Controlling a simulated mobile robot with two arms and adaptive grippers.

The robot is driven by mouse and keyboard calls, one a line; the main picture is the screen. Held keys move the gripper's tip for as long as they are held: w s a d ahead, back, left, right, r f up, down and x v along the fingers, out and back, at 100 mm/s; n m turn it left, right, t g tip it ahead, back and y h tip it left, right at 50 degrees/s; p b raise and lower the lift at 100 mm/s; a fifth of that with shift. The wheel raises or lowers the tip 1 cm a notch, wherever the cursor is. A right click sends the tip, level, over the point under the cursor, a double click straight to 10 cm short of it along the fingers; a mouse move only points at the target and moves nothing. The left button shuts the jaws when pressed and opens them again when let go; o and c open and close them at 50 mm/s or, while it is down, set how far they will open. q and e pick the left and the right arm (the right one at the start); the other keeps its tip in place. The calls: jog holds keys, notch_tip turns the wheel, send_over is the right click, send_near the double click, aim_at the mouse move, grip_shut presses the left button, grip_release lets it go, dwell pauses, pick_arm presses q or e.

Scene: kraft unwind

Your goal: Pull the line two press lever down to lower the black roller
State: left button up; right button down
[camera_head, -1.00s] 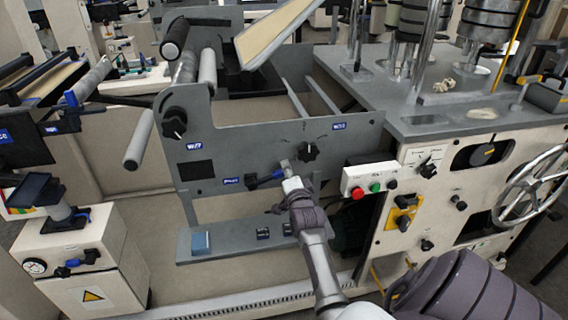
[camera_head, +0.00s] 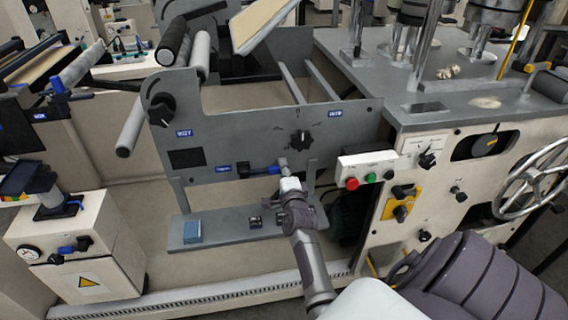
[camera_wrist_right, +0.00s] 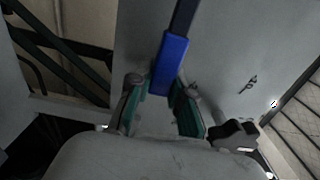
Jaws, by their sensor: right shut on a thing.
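The press lever (camera_head: 262,171) has a blue grip and a black base, and sticks out sideways, roughly level, low on the grey machine panel. In the right wrist view its blue grip (camera_wrist_right: 171,62) runs up between the teal finger pads. My right gripper (camera_head: 283,165) is shut on the grip's end; its fingers show in the wrist view (camera_wrist_right: 158,98). A black roller (camera_head: 173,42) sits at the panel's upper left, beside a pale roller (camera_head: 201,54). I cannot tell whether it touches anything. My left gripper is out of view.
A black knob (camera_head: 300,138) is on the panel above the lever. A button box (camera_head: 366,168) with red and green buttons stands close to the right of my gripper. A grey shelf (camera_head: 225,228) with a blue block (camera_head: 193,232) lies below.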

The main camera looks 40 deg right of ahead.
jog(key=shift+f, duration=0.2)
jog(key=c, duration=1)
grip_release()
jog(key=shift+c, duration=0.2)
jog(key=shift+s+a, duration=0.15)
jog(key=shift+s, duration=0.05)
jog(key=v, duration=0.7)
